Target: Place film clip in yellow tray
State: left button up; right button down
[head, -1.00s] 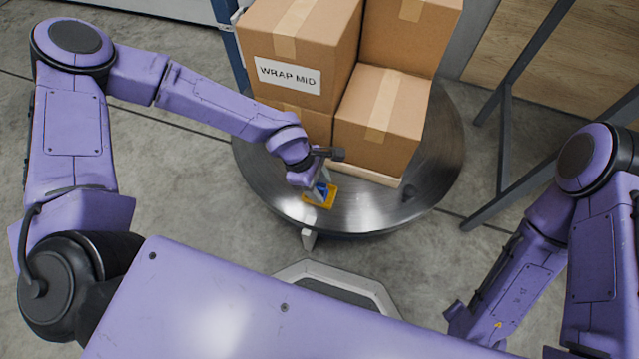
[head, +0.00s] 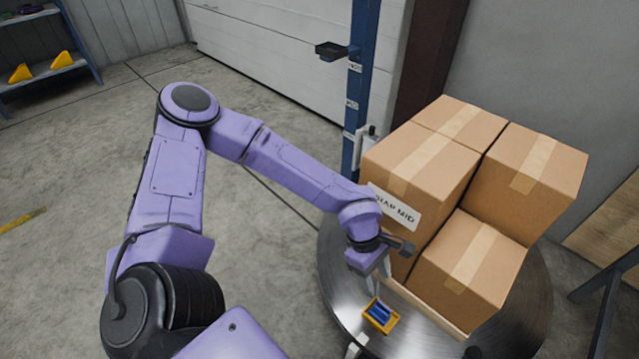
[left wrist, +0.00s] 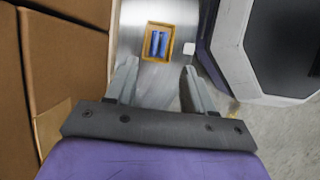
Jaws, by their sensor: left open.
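The yellow tray (head: 381,316) lies on the round metal turntable (head: 345,285), in front of the stacked boxes. The blue film clip (head: 378,311) sits inside the tray; it also shows in the left wrist view (left wrist: 159,44) within the tray's walls (left wrist: 149,30). My left gripper (head: 372,276) is above and just behind the tray in the head view. In the left wrist view its fingers (left wrist: 158,75) are spread with nothing between them, and the clip and tray lie beyond the tips, apart from them. My right gripper is not in view.
Cardboard boxes (head: 480,255) stand on a pallet on the turntable, close beside my left gripper. A blue mast (head: 362,60) with a small black tray (head: 332,50) rises behind. A shelf (head: 40,75) with yellow items stands far left. The floor on the left is clear.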

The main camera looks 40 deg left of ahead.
pick_arm(q)
jog(key=s+a+f+m+t+y, duration=0.1)
jog(key=s+a+f+m+y, duration=0.3)
jog(key=s+a+f, duration=0.3)
jog(key=s+a+f+m+t+y, duration=0.2)
jog(key=s+a+f+m, duration=0.5)
jog(key=s, duration=0.4)
jog(key=shift+f+y, duration=0.2)
jog(key=shift+y, duration=0.7)
jog(key=shift+s, duration=0.1)
jog(key=shift+c, duration=0.3)
